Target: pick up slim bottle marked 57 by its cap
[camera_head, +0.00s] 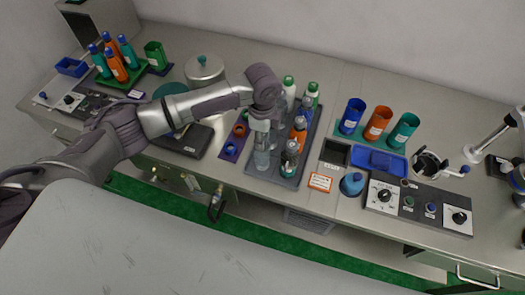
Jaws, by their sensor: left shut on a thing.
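My left gripper (260,125) points down over the front left part of a grey tray (271,181). It is shut at the top of a slim, clear-grey bottle (262,156), whose cap is hidden between the fingers. The bottle is upright; I cannot tell whether its base touches the tray. Its number is too small to read. An orange bottle (298,134) and a dark bottle with a pale label (289,160) stand close to its right. My right gripper is not in view.
Green-capped white bottles (312,91) stand at the tray's back. A purple holder with orange rings (236,137) lies left of the tray. Blue, orange and teal cups (378,123) stand to the right.

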